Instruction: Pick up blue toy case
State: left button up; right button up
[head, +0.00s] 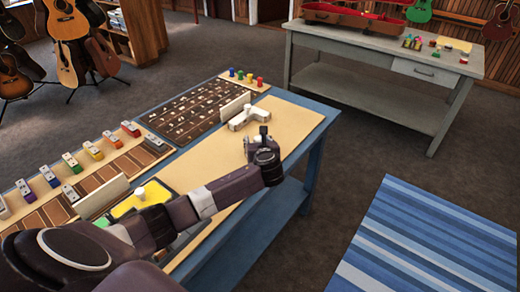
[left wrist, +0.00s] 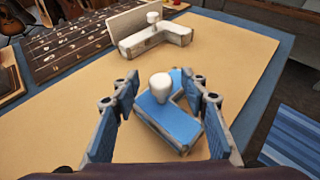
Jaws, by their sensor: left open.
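The blue toy case (left wrist: 172,122) is a blue-topped block with pale sides and a white knob. It sits on the tan top of the blue-edged table (left wrist: 258,68) in the left wrist view. My left gripper (left wrist: 165,92) is open, with one finger on each side of the case. I cannot tell whether the fingers touch it. In the head view my left gripper (head: 256,141) is over the tan table top and hides most or all of the case. My right gripper is not in view.
A cream L-shaped block with a white knob (head: 249,115) stands just beyond, also in the left wrist view (left wrist: 156,40). A dark patterned board (head: 190,106) and coloured bars (head: 93,150) lie to the left. A grey table (head: 375,60) stands behind. Blue striped rug (head: 430,240) at right.

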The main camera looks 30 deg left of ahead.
pick_arm(q)
jog(key=shift+w+a+f, duration=0.25)
jog(key=shift+w, duration=0.15)
grip_shut()
